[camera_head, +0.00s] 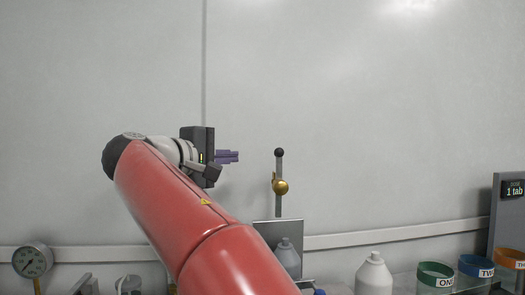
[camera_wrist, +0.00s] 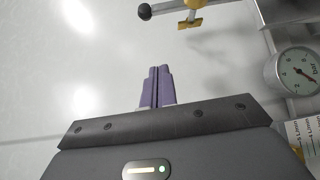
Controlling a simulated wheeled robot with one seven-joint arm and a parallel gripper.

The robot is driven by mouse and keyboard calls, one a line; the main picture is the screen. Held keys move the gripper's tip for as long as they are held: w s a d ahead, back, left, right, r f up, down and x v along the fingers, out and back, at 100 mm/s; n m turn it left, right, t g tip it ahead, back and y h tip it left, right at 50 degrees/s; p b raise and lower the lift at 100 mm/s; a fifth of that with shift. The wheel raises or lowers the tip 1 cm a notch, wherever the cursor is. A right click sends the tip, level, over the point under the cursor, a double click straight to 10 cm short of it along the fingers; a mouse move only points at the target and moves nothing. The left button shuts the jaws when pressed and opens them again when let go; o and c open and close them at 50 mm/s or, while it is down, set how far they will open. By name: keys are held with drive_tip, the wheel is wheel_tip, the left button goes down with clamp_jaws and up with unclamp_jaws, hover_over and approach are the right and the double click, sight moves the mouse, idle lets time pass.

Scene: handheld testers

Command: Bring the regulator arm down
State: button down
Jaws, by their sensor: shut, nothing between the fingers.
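The regulator arm (camera_head: 279,168) is a thin grey bar with a black ball knob (camera_head: 279,152) on its upper end and a brass fitting (camera_head: 281,187) lower on it. It stands upright in the head view. The knob also shows at the top of the wrist view (camera_wrist: 145,11), with the brass part (camera_wrist: 190,22) to its right. My gripper (camera_head: 238,156) is left of the knob at about its height in the head view, apart from it. Its purple fingers (camera_wrist: 157,70) are together and empty. Depth between fingers and knob is hard to judge.
A pressure gauge (camera_head: 33,261) is at the lower left; a gauge also shows in the wrist view (camera_wrist: 293,72). The wall above is bare.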

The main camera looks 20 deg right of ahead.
sight(280, 184)
drive_tip(key=x, duration=0.6)
drive_tip(key=r+p+x, duration=0.1)
drive_tip(key=x, duration=0.2)
drive_tip(key=shift+w+d, duration=0.1)
drive_tip(key=shift+w, duration=0.1)
drive_tip(key=s, duration=0.1)
drive_tip(key=s+d, duration=0.1)
drive_tip(key=s, duration=0.1)
drive_tip(key=shift+s+d+b, duration=0.2)
drive_tip(key=shift+s+b, duration=0.1)
drive_tip(key=shift+f, duration=0.1)
